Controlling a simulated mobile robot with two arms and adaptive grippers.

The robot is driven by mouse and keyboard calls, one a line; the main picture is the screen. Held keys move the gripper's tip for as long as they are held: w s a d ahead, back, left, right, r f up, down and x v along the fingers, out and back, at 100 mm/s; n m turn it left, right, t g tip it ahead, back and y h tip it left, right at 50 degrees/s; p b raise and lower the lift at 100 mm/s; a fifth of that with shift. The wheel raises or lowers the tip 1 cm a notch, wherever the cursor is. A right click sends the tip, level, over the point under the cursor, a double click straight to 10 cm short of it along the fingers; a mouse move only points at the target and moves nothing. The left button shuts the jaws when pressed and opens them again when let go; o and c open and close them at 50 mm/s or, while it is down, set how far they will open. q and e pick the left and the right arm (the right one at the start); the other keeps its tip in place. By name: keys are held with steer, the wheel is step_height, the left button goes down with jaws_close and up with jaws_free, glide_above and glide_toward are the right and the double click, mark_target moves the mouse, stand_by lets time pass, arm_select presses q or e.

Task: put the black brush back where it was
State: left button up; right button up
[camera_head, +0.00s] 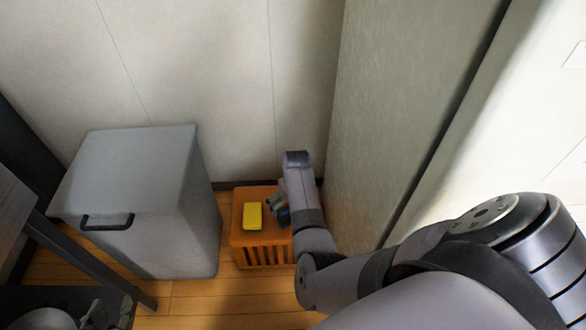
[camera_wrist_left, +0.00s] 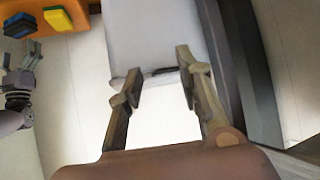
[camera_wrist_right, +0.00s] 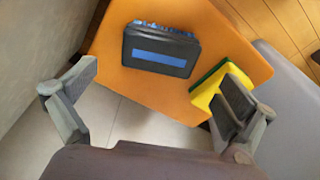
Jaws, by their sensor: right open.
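The black brush (camera_wrist_right: 160,50), with a blue stripe and blue bristles, rests on top of the orange crate (camera_wrist_right: 225,50). In the head view the brush (camera_head: 284,217) is mostly hidden by my right gripper (camera_head: 277,206). It also shows at the left wrist view's upper left (camera_wrist_left: 18,25). A yellow sponge (camera_wrist_right: 205,95) with a green side lies beside the brush. My right gripper (camera_wrist_right: 158,95) is open and empty over the crate; one finger overlaps the sponge in its wrist view, and touching cannot be told. My left gripper (camera_wrist_left: 158,74) is open and empty.
A grey lidded bin (camera_head: 150,190) with a dark handle stands left of the crate. A dark table or stand (camera_head: 60,245) is at the far left. A tall greenish panel (camera_head: 400,100) rises right of the crate, and a wall stands behind. Wooden floor shows in front.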

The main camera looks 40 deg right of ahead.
step_height(320, 180, up, 2)
steer(key=shift+s+r+p, duration=0.1)
steer(key=shift+s+p, duration=0.05)
steer(key=shift+p, duration=0.95)
arm_select(q)
steer(key=s+a+f+g+y+p, duration=0.1)
steer(key=s+a+f+g+p, duration=0.2)
steer(key=s+f+g, duration=0.4)
steer(key=s+f, duration=0.1)
steer(key=s, duration=0.2)
steer(key=shift+s+a+f+y, duration=0.2)
steer(key=shift+a+f+y, duration=0.1)
steer(key=shift+y, duration=0.1)
arm_select(e)
step_height(320, 180, up, 3)
steer(key=shift+s+f, duration=0.15)
steer(key=shift+f, duration=0.05)
steer(key=shift+s, duration=0.1)
